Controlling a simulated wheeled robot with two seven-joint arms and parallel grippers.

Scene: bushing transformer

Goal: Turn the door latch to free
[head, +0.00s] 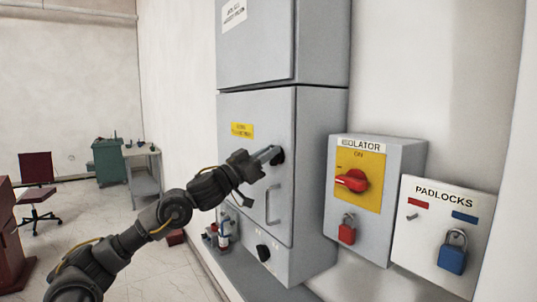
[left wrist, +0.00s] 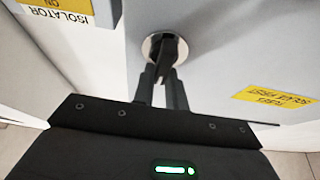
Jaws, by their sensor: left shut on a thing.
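The door latch is a black lever on a round metal plate on the grey cabinet door; in the head view its dark knob (head: 278,156) shows at the door's right side. In the left wrist view the latch (left wrist: 164,46) is at top centre. My left gripper (head: 268,154) reaches it from the left; in the left wrist view its two fingers (left wrist: 163,88) are closed on the black lever. The fingers partly hide the lever, so its exact angle is hard to tell. The cabinet door (head: 260,190) looks closed. My right gripper is not in view.
A door handle (head: 272,205) is below the latch. To the right are an isolator box (head: 400,155) with a red knob (head: 352,181) and red padlock (head: 347,230), and a padlocks board (head: 415,245) with a blue padlock (head: 453,254). A chair (head: 37,190) stands far left.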

